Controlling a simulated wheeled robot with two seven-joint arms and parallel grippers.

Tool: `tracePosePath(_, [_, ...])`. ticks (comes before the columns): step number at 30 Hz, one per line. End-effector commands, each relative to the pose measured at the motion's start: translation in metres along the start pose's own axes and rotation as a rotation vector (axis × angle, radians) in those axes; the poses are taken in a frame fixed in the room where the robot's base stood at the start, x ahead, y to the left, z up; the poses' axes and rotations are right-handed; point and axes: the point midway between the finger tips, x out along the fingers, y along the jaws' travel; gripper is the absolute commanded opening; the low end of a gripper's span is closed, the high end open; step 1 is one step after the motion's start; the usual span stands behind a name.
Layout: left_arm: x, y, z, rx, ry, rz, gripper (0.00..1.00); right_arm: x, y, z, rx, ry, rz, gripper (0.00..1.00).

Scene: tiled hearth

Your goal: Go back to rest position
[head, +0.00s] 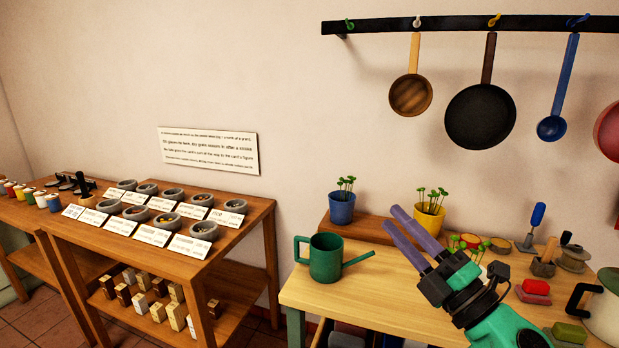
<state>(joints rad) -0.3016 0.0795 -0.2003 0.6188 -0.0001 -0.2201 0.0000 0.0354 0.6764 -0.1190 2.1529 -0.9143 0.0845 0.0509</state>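My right gripper (391,215) comes in from the lower right on a green and black arm. Its two purple fingers point up and left above the light wooden table (320,299), with a narrow gap between them and nothing held. In the picture, the fingers lie between a blue pot with seedlings (341,209) and a yellow pot with seedlings (429,221). My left gripper is not in view.
A green watering can (325,259) stands left of my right gripper. Tools, sponges (536,287) and a large pot (605,310) crowd the table's right. A rail (450,25) holds hanging pans. A wooden stand (245,222) with stone bowls and cards is at left.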

Motion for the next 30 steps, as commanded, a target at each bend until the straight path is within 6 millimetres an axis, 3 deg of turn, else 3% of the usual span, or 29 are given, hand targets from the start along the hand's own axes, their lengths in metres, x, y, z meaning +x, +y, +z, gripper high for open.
tracePosePath(1, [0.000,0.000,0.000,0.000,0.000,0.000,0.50,-0.015,-0.016,0.031,0.184,-0.191,0.000,0.34])
tracePosePath(3, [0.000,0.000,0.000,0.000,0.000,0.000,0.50,-0.049,-0.055,0.072,0.428,-0.474,-0.048,0.34])
tracePosePath(5, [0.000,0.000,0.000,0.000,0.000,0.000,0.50,-0.084,-0.096,0.091,0.597,-0.681,-0.120,0.34])
tracePosePath(7, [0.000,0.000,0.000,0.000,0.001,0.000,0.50,-0.128,-0.143,0.096,0.765,-0.890,-0.229,0.34])
tracePosePath(9, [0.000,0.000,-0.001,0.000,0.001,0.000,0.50,-0.170,-0.184,0.087,0.900,-1.060,-0.346,0.34])
tracePosePath(12, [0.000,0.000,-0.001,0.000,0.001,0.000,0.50,-0.219,-0.224,0.062,1.042,-1.239,-0.504,0.34])
tracePosePath(18, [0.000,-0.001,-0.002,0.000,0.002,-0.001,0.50,-0.293,-0.267,-0.001,1.237,-1.472,-0.796,0.34])
tracePosePath(23, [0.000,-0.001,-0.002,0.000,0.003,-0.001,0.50,-0.339,-0.278,-0.055,1.351,-1.597,-1.026,0.34])
tracePosePath(30, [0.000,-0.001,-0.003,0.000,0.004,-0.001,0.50,-0.367,-0.370,-0.059,1.334,-1.626,-1.074,0.34])
